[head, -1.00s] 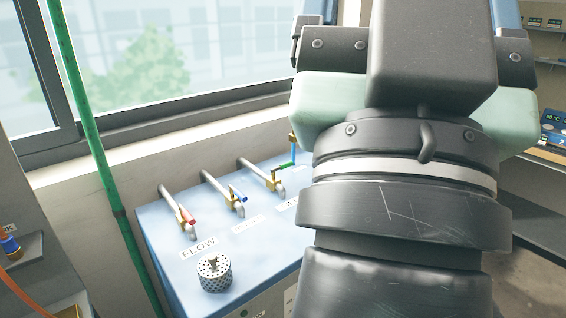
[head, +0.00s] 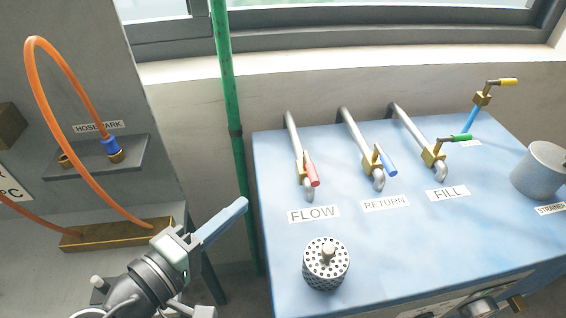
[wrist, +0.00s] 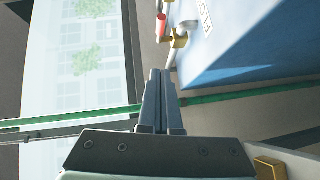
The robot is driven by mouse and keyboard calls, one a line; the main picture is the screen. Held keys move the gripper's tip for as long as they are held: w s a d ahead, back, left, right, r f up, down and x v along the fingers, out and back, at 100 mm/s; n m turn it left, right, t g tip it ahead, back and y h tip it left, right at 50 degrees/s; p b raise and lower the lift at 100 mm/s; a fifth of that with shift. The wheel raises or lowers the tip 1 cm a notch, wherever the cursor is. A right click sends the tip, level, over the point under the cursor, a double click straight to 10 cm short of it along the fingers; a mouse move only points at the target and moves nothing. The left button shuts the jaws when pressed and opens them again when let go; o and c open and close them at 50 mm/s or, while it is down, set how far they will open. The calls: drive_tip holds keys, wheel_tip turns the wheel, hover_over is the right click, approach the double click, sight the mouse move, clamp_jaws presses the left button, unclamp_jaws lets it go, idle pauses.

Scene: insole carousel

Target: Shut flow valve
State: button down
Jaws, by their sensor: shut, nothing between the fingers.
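The flow valve is a brass body with a red lever (head: 312,174) on the leftmost grey pipe, behind the FLOW label (head: 313,213) on the blue bench top. Its red lever points along the pipe, towards the front. In the wrist view the red lever (wrist: 161,24) and brass body (wrist: 179,40) show at the top, beyond my fingertips and slightly right. My gripper (head: 240,205) is shut and empty, left of the bench and apart from the valve. It also shows in the wrist view (wrist: 160,75).
The return valve's blue lever (head: 386,160) and the fill valve's green lever (head: 461,137) are to the right. A perforated strainer (head: 326,268) stands in front of FLOW. A green vertical pipe (head: 232,130) runs between my gripper and the wall. An orange hose (head: 50,120) hangs left.

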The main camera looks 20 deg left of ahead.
drive_tip(key=p, duration=0.1)
approach(307, 170)
drive_tip(key=w, duration=0.1)
drive_tip(key=w+a, duration=0.2)
drive_tip(key=w, duration=0.1)
drive_tip(key=shift+a+f, duration=0.1)
drive_tip(key=shift+f, duration=0.05)
drive_tip(key=shift+w+d+f+p, duration=0.1)
drive_tip(key=shift+w+d+p, duration=0.2)
drive_tip(key=shift+d, duration=0.2)
drive_tip(key=shift+w+d+f+p, duration=0.15)
drive_tip(key=shift+w+d, duration=0.15)
drive_tip(key=shift+d, duration=0.2)
drive_tip(key=shift+w+d+f, duration=0.15)
drive_tip(key=shift+w+d, duration=0.2)
drive_tip(key=shift+d, duration=0.1)
drive_tip(key=shift+d, duration=0.15)
